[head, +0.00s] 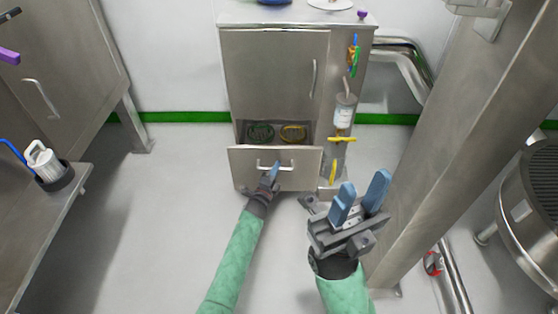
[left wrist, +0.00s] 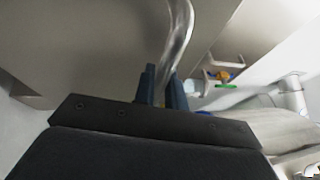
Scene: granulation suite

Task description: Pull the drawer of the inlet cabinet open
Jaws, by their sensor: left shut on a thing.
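The inlet cabinet (head: 268,75) is a grey steel unit with an upper door and a lower drawer. My left gripper (head: 274,170) is shut on the drawer's bar handle (head: 287,167); the left wrist view shows the handle (left wrist: 180,40) running down between the blue fingers. My right gripper (head: 360,196) is open and empty, in front of the cabinet to the right, with its blue fingers apart.
A steel column (head: 465,110) stands close on the right, beside a round vessel (head: 535,215). A bench (head: 60,215) with a white-grey canister (head: 45,162) is on the left. A filter canister (head: 344,112) is on the cabinet's right side. Floor left of the cabinet is clear.

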